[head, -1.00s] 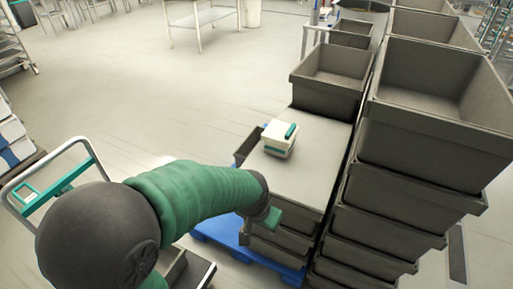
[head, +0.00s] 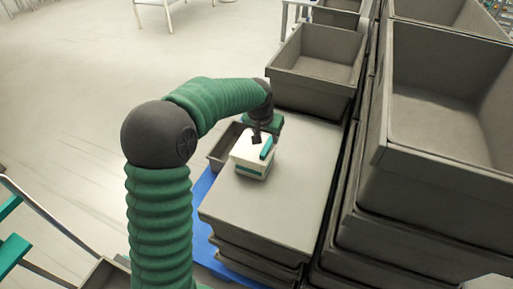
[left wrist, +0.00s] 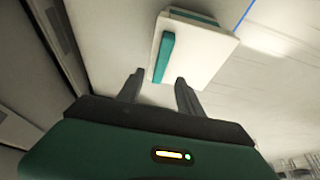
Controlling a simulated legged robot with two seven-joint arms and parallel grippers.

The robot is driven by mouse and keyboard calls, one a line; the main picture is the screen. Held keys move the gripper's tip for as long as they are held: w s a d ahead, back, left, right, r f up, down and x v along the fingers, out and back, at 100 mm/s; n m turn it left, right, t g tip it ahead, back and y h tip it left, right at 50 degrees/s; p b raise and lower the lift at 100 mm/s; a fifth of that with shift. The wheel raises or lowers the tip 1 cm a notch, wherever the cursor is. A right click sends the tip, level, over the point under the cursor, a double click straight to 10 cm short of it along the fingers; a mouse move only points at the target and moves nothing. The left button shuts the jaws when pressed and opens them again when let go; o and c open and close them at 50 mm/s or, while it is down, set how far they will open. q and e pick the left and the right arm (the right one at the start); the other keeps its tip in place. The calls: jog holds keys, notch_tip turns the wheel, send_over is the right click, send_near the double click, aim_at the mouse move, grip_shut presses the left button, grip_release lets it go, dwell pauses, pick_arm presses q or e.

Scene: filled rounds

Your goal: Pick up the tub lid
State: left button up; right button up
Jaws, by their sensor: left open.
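The white tub (head: 252,172) with a teal band stands on the grey top of a low crate stack. Its white lid (head: 243,148) is on it and carries a teal bar handle (head: 267,148). In the left wrist view the lid (left wrist: 200,55) and handle (left wrist: 164,57) lie just beyond the fingertips. My left gripper (head: 257,138) is open and empty, over the far side of the lid. In the left wrist view its two fingers (left wrist: 159,77) point at the handle's near end. I cannot tell whether they touch the lid. My right gripper is not in view.
The grey stack top (head: 300,190) is clear around the tub. A grey crate (head: 315,60) stands behind, and tall crate stacks (head: 430,120) rise at right. A small dark bin (head: 222,150) sits left of the tub, above a blue pallet (head: 203,185).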

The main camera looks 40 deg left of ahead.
aim_at(268, 141)
pick_arm(q)
jog(key=shift+w+d+f, duration=0.25)
jog(key=shift+w+f, duration=0.15)
jog(key=shift+f, duration=0.25)
jog(key=shift+w+d+f, duration=0.25)
jog(key=shift+w+f, duration=0.15)
jog(key=shift+f, duration=0.2)
jog(key=shift+w+a+f, duration=0.3)
jog(key=shift+f, duration=0.25)
jog(key=shift+w+a+f, duration=0.25)
jog(key=shift+w+f, duration=0.05)
jog(key=shift+f, duration=0.2)
jog(key=shift+a+f, duration=0.1)
jog(key=shift+a, duration=0.25)
jog(key=shift+s+a, duration=0.3)
jog(key=shift+a, duration=0.05)
jog(key=shift+d, duration=0.15)
jog(key=shift+w+d, duration=0.15)
jog(key=shift+d, duration=0.4)
jog(key=c, duration=0.7)
grip_shut()
jog(key=shift+a, duration=0.4)
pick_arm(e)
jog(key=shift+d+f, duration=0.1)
